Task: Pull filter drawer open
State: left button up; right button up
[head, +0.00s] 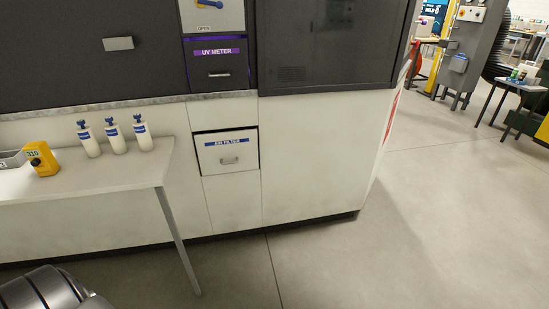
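The air filter drawer (227,151) is a white front with a blue "AIR FILTER" label and a small grey handle (229,161). It is set low in the white machine cabinet, with a dark gap around its edges. It looks closed or nearly flush; I cannot tell exactly. A dark, shiny part of my own body shows at the bottom left corner. Neither gripper can be made out in the head view, and nothing touches the drawer.
A side table (110,178) with three white bottles (115,137) and a yellow device (41,158) stands left of the drawer; its leg (180,243) reaches the floor nearby. A UV meter drawer (217,64) is above. Open floor (380,250) lies in front and right.

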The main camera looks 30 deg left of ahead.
aim_at(225, 152)
jog(key=z, duration=0.3)
jog(key=i, duration=0.85)
jog(key=u, duration=0.45)
jog(key=i, duration=0.6)
jog(key=u, duration=0.6)
